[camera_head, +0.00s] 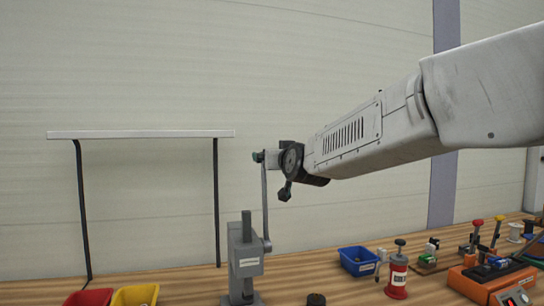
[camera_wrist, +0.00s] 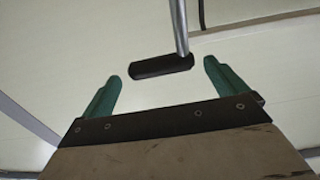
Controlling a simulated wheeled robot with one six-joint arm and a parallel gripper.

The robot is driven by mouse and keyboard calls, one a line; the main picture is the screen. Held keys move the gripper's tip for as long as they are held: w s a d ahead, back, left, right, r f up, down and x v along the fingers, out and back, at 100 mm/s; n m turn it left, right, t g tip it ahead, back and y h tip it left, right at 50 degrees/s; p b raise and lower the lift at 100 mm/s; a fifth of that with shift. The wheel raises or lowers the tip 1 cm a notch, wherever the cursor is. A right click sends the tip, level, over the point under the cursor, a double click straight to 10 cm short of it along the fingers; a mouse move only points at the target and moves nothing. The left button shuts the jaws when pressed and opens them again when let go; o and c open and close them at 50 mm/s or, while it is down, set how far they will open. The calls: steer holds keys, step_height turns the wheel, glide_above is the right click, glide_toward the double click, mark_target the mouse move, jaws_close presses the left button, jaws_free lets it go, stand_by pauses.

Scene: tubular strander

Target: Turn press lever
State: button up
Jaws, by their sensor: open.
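The grey press (camera_head: 245,266) stands upright on the wooden bench in the head view. Its thin metal lever (camera_head: 265,205) rises nearly vertically from the press's right side to the height of my gripper (camera_head: 262,157). In the wrist view the lever rod (camera_wrist: 181,25) ends in a black handle (camera_wrist: 160,66). The handle appears between the green fingertips of my gripper (camera_wrist: 162,70), with a visible gap on each side. My gripper is open and holds nothing.
A raised shelf frame (camera_head: 140,134) stands at the left. Red (camera_head: 88,298) and yellow bins (camera_head: 135,295) sit at the front left. A blue bin (camera_head: 358,261), a red canister (camera_head: 397,275) and an orange device (camera_head: 490,279) stand to the right. Air around the lever looks clear.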

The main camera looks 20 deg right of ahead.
steer(key=w, duration=0.5)
steer(key=shift+w, duration=0.2)
steer(key=c, duration=1.4)
steer(key=shift+s, duration=0.15)
